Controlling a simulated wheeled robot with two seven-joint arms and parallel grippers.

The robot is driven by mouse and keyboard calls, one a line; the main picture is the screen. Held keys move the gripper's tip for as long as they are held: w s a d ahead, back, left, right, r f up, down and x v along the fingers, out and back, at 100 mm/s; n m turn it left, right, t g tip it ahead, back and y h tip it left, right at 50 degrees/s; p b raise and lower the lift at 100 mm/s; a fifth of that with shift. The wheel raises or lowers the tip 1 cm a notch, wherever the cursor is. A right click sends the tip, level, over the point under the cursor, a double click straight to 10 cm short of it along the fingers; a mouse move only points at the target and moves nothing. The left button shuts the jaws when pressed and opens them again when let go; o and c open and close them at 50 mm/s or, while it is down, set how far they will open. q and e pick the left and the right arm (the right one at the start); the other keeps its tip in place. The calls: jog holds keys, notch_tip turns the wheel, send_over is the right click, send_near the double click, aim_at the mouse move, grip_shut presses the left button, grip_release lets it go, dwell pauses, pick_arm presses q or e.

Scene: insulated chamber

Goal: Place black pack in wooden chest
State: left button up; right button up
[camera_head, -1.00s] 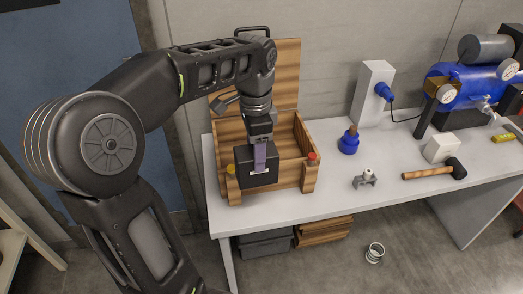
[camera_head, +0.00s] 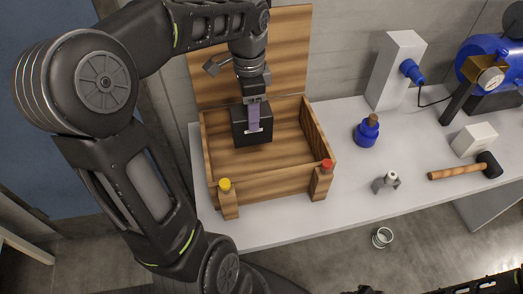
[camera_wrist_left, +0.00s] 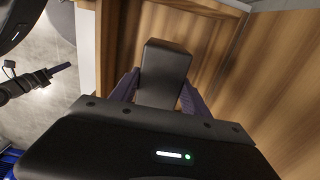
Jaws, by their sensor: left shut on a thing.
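The wooden chest (camera_head: 270,186) stands on the left end of the workbench with its lid (camera_head: 285,60) raised at the back. My left gripper (camera_head: 254,118) is shut on the black pack (camera_head: 240,128), pointing down. The pack is over or inside the chest's open top, toward the back left; whether it touches the floor of the chest I cannot tell. In the left wrist view the black pack (camera_wrist_left: 165,68) sits between the two purple fingers, with wooden boards around it. What looks like my right gripper (camera_wrist_left: 60,69) shows at the left of that view; its jaws are unclear.
The chest's front posts carry a yellow knob (camera_head: 225,184) and a red knob (camera_head: 327,164). The chest's right half looks empty.

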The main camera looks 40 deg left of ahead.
aim_at(252, 138)
pick_arm(q)
jog(key=shift+r, duration=0.1)
jog(key=shift+f+p, duration=0.35)
jog(key=shift+f, duration=2.85)
jog(key=shift+f, duration=0.1)
jog(key=shift+f, duration=1.75)
jog(key=shift+f, duration=0.2)
jog(key=o, duration=1.5)
jog(key=shift+r, duration=0.15)
